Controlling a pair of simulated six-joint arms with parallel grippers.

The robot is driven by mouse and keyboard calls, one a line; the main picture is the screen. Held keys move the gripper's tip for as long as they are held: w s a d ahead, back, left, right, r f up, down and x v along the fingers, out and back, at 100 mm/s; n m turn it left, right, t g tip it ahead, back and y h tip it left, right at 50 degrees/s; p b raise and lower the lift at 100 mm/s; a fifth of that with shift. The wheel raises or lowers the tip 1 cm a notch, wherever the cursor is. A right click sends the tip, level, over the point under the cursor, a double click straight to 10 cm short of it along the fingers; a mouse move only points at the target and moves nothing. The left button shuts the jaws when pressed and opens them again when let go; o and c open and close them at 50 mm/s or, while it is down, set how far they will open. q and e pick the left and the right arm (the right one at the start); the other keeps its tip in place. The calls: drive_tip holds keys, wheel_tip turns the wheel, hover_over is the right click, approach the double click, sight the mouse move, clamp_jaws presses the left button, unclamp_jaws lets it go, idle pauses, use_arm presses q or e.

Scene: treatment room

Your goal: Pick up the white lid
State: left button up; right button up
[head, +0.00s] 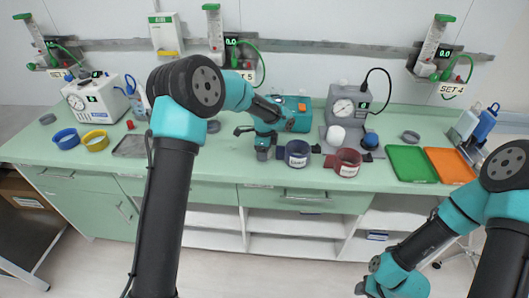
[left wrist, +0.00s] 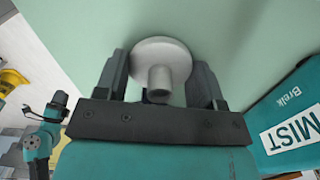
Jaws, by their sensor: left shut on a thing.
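The white lid (left wrist: 160,60) is a pale round disc with a short knob that points toward the camera in the left wrist view. My left gripper (left wrist: 160,85) has one finger on each side of it and is shut on it. In the head view my left gripper (head: 263,150) points down over the counter's front part, left of the blue cup; the lid is hard to make out there. I cannot tell whether the lid touches the counter. My right arm shows at the lower right, but its fingertips are outside the frame.
On the green counter (head: 225,170) stand a blue cup (head: 298,153) and a dark red cup (head: 347,162) right of my left gripper. A teal MIST box (left wrist: 290,125) is close by. Green (head: 411,163) and orange (head: 449,165) trays lie right. Blue and yellow rings lie left.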

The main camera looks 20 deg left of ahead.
use_arm(q)
drive_tip(key=shift+r, duration=0.15)
drive_tip(key=shift+r, duration=1.45)
drive_tip(key=shift+s+d+r, duration=0.1)
drive_tip(key=shift+s+r, duration=0.15)
drive_tip(key=s+d, duration=0.2)
drive_tip(key=s, duration=0.5)
drive_tip(key=s+d+r, duration=0.1)
drive_tip(key=s+d, duration=0.1)
drive_tip(key=s, duration=0.5)
drive_tip(key=shift+s+d+r, duration=0.15)
drive_tip(key=shift+s+d, duration=0.2)
drive_tip(key=shift+s, duration=0.05)
drive_tip(key=shift+w, duration=0.1)
drive_tip(key=w+d+n, duration=0.6)
drive_tip(key=d+n, duration=0.3)
drive_tip(key=n, duration=0.5)
drive_tip(key=shift+w+d, duration=0.2)
drive_tip(key=shift+d, duration=0.2)
drive_tip(key=shift+d, duration=0.1)
